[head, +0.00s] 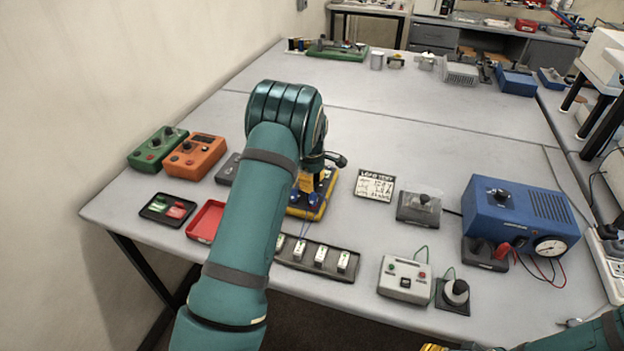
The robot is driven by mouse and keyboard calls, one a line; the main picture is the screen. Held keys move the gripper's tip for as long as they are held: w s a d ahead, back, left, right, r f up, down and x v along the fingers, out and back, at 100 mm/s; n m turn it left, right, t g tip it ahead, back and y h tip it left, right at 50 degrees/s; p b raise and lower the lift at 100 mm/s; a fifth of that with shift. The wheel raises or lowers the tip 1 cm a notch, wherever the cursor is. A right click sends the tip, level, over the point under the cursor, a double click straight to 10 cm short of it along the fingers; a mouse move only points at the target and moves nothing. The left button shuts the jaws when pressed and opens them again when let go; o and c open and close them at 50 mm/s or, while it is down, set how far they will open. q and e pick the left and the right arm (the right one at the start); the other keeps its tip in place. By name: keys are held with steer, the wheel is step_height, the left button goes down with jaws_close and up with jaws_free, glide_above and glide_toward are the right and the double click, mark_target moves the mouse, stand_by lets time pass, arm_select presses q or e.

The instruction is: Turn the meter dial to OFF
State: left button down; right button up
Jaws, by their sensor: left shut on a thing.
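The yellow meter (318,206) lies on the grey table near the middle of the head view. My left arm covers much of it. Blue parts show on its near end, with thin leads running down from it. My left gripper (321,186) points down over the meter's upper part and is shut on the dial there. The dial itself and its markings are hidden by the gripper, so its setting cannot be read.
Left of my arm are a green box (157,148), an orange box (194,156) and a red tray (206,221). A strip of white modules (318,257) lies in front. A sign (374,186) and a blue power unit (520,222) stand right. The table's far middle is clear.

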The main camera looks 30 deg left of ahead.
arm_select(q)
steer(key=n+p, duration=0.1)
steer(key=n, duration=0.2)
steer(key=shift+n, duration=0.4)
steer(key=shift+f+n+p, duration=0.1)
steer(key=shift+n+p, duration=0.55)
steer(key=shift+n, duration=1.25)
steer(key=c, duration=0.6)
jaws_free()
steer(key=shift+w, duration=0.1)
step_height(320, 180, up, 12)
steer(key=shift+r, duration=0.1)
